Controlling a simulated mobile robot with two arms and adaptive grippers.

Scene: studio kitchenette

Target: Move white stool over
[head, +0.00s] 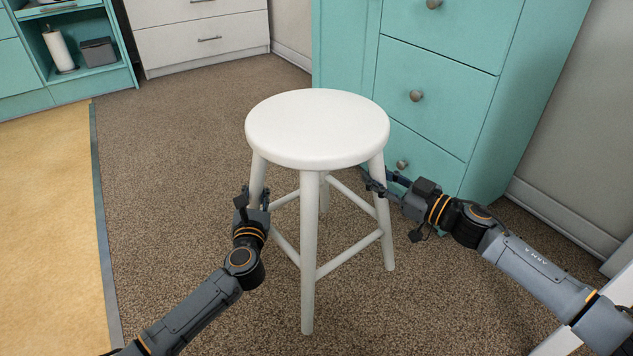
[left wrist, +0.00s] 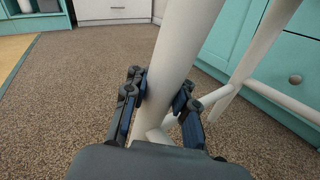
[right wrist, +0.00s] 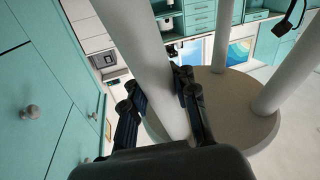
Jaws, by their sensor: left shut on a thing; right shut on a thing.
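The white stool (head: 318,128) stands in the middle of the head view, with a round seat, splayed legs and crossbars. My left gripper (head: 254,196) is shut on the stool's left leg, below the seat. In the left wrist view that leg (left wrist: 175,55) passes between the fingers (left wrist: 160,100). My right gripper (head: 374,180) is shut on the stool's right leg, a little under the seat. In the right wrist view the leg (right wrist: 135,50) runs between the fingers (right wrist: 165,100), with the seat (right wrist: 235,105) beyond. Small gaps at the finger pads cannot be judged.
A teal drawer cabinet (head: 440,90) stands close behind and right of the stool. White drawers (head: 200,40) and a teal open shelf (head: 90,75) are at the back left. Brown carpet (head: 165,180) is clear to the left, beside a yellow floor area (head: 45,210).

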